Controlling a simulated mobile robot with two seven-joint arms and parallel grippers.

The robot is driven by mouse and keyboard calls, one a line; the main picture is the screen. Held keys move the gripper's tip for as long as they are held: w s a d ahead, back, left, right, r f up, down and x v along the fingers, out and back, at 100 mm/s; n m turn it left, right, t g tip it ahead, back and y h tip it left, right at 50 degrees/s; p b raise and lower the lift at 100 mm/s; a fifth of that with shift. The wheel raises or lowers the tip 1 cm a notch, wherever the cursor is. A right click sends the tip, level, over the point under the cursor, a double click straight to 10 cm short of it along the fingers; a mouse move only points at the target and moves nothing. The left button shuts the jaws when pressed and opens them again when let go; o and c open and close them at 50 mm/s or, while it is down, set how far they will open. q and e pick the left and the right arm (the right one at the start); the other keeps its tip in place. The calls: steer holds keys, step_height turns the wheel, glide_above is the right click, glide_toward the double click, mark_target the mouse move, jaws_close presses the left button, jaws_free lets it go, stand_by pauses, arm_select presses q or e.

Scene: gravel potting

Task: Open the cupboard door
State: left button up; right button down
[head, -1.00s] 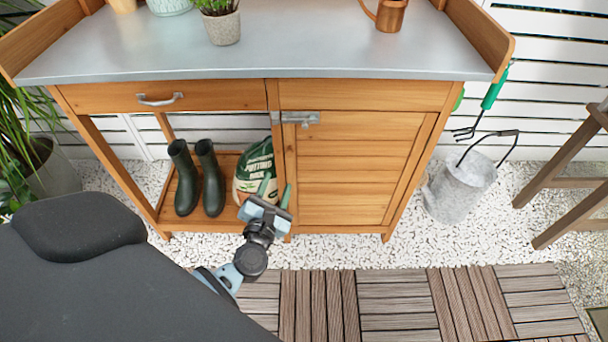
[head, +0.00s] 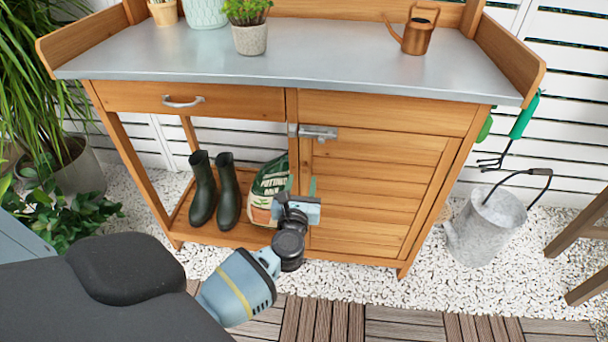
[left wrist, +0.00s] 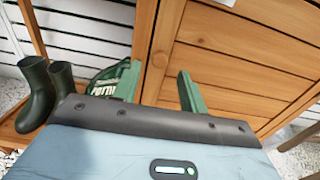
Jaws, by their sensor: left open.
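The cupboard door (head: 373,185) is a slatted wooden panel on the right half of the potting bench, and it is shut. A metal latch (head: 318,133) sits at its upper left corner, below the worktop. My left gripper (head: 300,188) is open and empty, in front of the lower left edge of the door and well below the latch. In the left wrist view its two green fingers (left wrist: 160,88) stand apart, with the door (left wrist: 235,65) and its frame post beyond them. The latch is not seen in the left wrist view. My right gripper is not in view.
Green boots (head: 228,190) and a potting mix bag (head: 268,188) stand on the low shelf left of the door. A metal watering can (head: 487,225) stands on the gravel at the right. The decking (head: 400,328) before the door looks clear.

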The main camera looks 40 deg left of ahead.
mark_target(304, 171)
arm_select(q)
steer(key=shift+b+x, duration=0.35)
steer(key=shift+x, duration=1.75)
jaws_close()
